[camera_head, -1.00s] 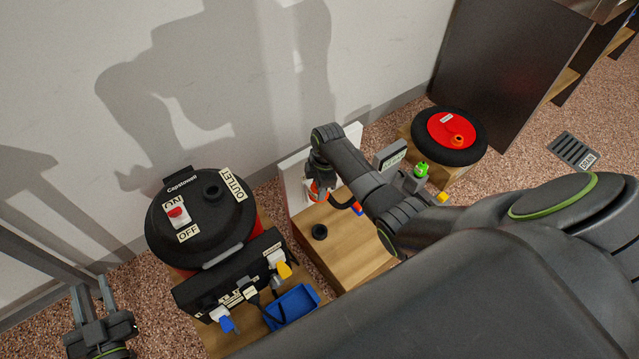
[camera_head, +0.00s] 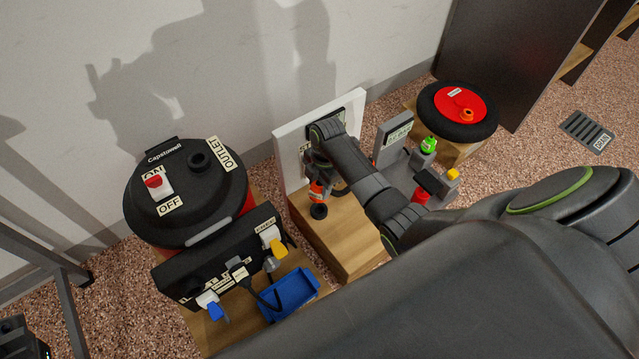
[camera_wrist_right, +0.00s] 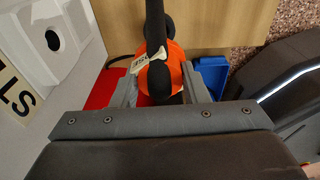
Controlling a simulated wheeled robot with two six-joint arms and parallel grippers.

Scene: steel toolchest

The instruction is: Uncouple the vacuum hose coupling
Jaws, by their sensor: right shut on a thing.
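The vacuum hose coupling is an orange part, and my right gripper (camera_head: 318,186) is shut on it in front of the white upright panel (camera_head: 290,148). In the right wrist view the orange coupling (camera_wrist_right: 176,72) sits between the two fingers of that gripper (camera_wrist_right: 158,88), with a black hose (camera_wrist_right: 155,22) and a white label on it. In the head view a black round end (camera_head: 319,211) shows just below the orange, over the wooden box; I cannot tell whether they are joined. My left gripper (camera_head: 20,338) shows only partly at the bottom left corner.
The black vacuum lid (camera_head: 225,190) has a red switch and an outlet port. A black power strip (camera_head: 180,282) with plugs and a blue tray (camera_head: 288,296) stand in front. A grey gauge unit (camera_head: 393,140) and a red-black wheel (camera_head: 445,100) are at the right.

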